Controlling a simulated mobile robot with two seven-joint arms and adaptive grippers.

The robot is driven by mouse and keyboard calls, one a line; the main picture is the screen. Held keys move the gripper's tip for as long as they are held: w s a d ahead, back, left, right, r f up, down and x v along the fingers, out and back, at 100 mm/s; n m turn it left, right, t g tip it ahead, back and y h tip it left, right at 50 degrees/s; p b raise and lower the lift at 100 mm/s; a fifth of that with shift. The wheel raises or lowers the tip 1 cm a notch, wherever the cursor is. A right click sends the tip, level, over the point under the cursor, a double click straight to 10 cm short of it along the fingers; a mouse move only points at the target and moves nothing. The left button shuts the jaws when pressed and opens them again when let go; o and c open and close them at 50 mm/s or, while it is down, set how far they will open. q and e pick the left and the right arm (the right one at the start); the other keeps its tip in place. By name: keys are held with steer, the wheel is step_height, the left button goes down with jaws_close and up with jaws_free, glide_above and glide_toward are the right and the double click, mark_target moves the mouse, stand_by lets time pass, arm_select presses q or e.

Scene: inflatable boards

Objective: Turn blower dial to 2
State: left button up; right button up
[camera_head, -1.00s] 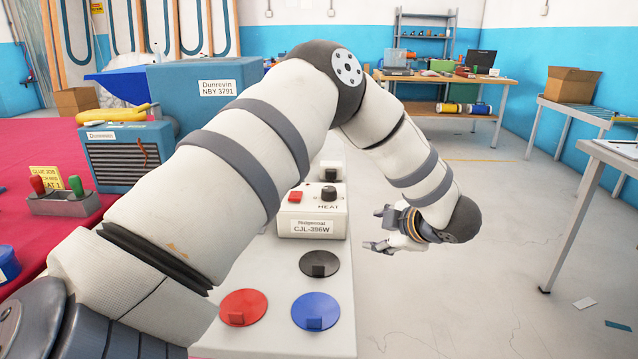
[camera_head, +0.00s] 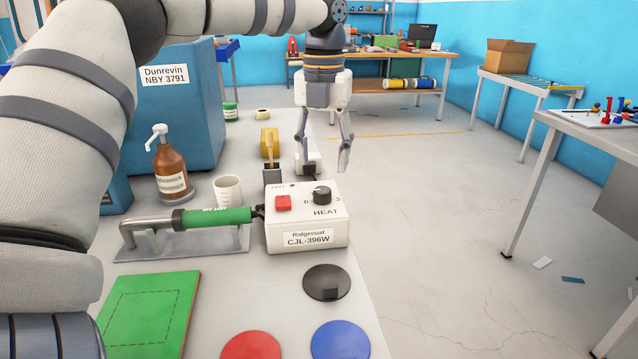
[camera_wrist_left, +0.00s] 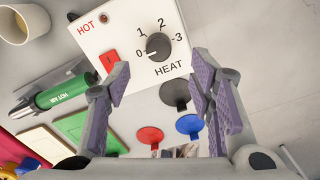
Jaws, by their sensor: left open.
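The white HEAT control box (camera_head: 305,237) stands on the bench, labelled CJL-396W, with a red switch (camera_head: 283,203) and a black dial (camera_head: 322,195). In the left wrist view the dial (camera_wrist_left: 158,46) sits amid the marks 0, 1, 2 and 3, and its pointer appears to face 0. My left gripper (camera_head: 324,160) is open and empty, pointing down above and behind the box in the head view. Its fingers (camera_wrist_left: 160,85) frame the view below the dial in the wrist view, apart from it. My right gripper is not in view.
A green-handled heat tool (camera_head: 215,217) rests on a metal stand left of the box, near a white cup (camera_head: 228,190) and a brown pump bottle (camera_head: 170,168). Black (camera_head: 326,282), red (camera_head: 250,347) and blue (camera_head: 340,341) discs lie in front. Open floor lies right.

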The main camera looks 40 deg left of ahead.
mark_target(322, 189)
arm_select(q)
step_height(322, 189, down, 7)
steer(key=shift+a, duration=0.15)
steer(key=c, duration=1.2)
